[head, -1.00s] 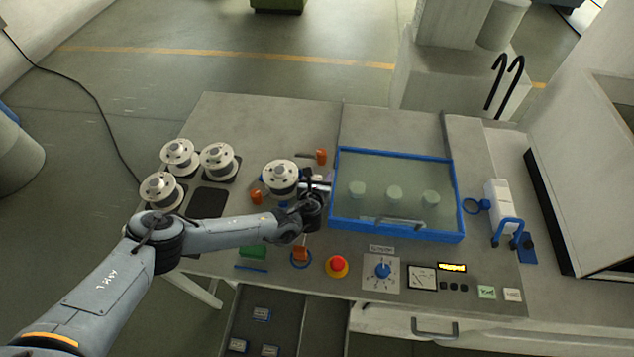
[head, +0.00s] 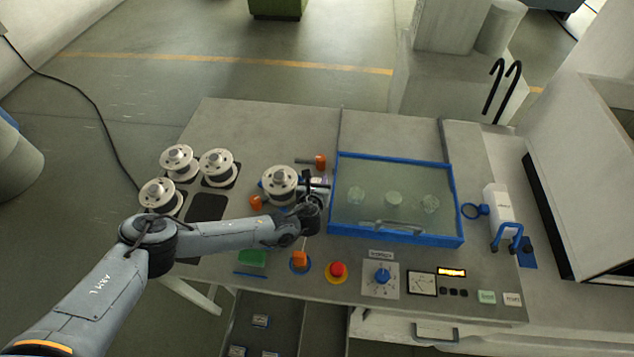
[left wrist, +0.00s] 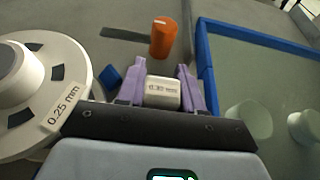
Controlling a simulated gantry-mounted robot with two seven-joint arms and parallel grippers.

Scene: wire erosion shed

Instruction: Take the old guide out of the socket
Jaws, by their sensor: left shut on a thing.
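My left gripper (left wrist: 162,90) has purple fingers shut on a small pale block labelled 0.30 mm (left wrist: 162,92), which I take to be the guide. In the head view the left gripper (head: 319,188) is beside the white spool near the table's middle, left of the blue-framed tank. The block is too small to make out there. I cannot make out the socket, nor tell whether the block is still seated in it. My right gripper is in neither view.
A spool marked 0.25 mm (left wrist: 35,90) stands close to the left finger. An orange cylinder (left wrist: 162,38) stands beyond the fingertips. The blue-framed tank (head: 397,238) is close on the right. Several spools stand at left; a red button (head: 338,269) is in front.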

